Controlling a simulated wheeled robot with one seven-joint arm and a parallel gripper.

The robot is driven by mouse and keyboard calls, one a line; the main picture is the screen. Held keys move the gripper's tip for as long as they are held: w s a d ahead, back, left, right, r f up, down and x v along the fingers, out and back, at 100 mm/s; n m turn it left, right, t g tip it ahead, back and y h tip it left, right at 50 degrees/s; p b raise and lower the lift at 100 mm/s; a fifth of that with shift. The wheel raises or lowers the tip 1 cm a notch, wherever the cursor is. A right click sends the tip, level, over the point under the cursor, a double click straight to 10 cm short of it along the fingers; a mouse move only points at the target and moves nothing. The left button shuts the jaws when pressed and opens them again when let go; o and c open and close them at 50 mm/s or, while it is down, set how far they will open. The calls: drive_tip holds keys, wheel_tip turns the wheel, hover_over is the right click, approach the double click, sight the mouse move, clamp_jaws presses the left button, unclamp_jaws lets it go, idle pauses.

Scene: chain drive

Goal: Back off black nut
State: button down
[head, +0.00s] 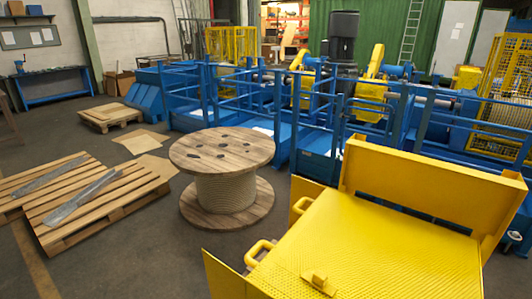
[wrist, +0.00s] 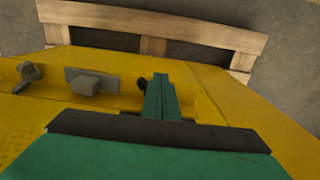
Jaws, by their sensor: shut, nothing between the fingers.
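My gripper (wrist: 161,88) shows in the wrist view as narrow green fingers, closed together and empty, beyond a dark bar and a wide green body. It is above a yellow surface. A small black rounded piece (wrist: 142,83) shows just left of the fingertips. It may be the black nut, but it is too small and blurred to be sure. I cannot tell whether the fingers touch it. Left of it on the yellow part are a grey block (wrist: 92,82) and a grey lever-like fitting (wrist: 28,76). In the head view I make out neither my gripper nor a black nut.
A yellow perforated cover (head: 370,245) with handles fills the head view's lower right. Blue railings (head: 240,95) surround machinery behind it. A wooden cable spool (head: 222,150) and pallets (head: 100,205) stand left, with open floor between. A wooden frame (wrist: 160,22) lies beyond the yellow part.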

drive_tip(key=shift+s+d, duration=0.6)
drive_tip(key=shift+d, duration=0.05)
drive_tip(key=shift+d, duration=0.1)
drive_tip(key=shift+s+d, duration=0.15)
drive_tip(key=shift+d, duration=0.35)
idle(0.4)
drive_tip(key=shift+s, duration=0.25)
wheel_tip(320, 180, up, 6)
drive_tip(key=shift+s, duration=0.2)
idle(0.5)
drive_tip(key=shift+a, duration=0.1)
